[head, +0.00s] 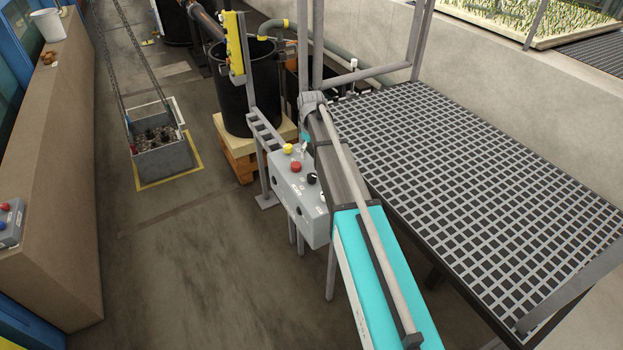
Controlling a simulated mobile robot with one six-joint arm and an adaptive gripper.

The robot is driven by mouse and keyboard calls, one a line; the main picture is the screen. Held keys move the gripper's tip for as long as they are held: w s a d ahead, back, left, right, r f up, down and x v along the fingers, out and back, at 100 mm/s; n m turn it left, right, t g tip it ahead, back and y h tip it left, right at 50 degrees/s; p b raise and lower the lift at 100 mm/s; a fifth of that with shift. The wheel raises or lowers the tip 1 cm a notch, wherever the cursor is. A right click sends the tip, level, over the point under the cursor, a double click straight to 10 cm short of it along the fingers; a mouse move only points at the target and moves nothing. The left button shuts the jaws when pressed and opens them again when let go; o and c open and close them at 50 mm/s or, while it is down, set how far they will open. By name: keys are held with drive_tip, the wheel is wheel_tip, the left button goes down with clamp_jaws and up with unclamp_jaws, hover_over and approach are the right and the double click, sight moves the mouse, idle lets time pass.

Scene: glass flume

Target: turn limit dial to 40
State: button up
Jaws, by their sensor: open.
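A grey control box (291,203) stands on a metal frame near the middle of the head view. Its sloped top carries a yellow button (288,149), a red button (296,167), a small toggle (304,147) and a black knob (312,178). The black knob looks like the limit dial, but its label and pointer are too small to read. I cannot tell what value it is set to. White label marks lie by the knob. My gripper is not seen in this view.
A long teal cover (380,265) with a grey rail runs close right of the box. A metal grating (490,190) lies beyond it. A black tub (247,95) stands on a pallet behind. A grey crate (163,160) hangs on chains at left. The floor left of the box is clear.

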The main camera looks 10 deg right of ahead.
sight(312, 175)
drive_tip(key=shift+f+b, duration=5.6)
drive_tip(key=shift+f, duration=0.35)
drive_tip(key=c, duration=1.1)
drive_tip(key=shift+c, duration=0.2)
drive_tip(key=shift+m, duration=0.5)
drive_tip(key=m, duration=1)
drive_tip(key=shift+d+m, duration=0.15)
drive_tip(key=shift+m, duration=0.15)
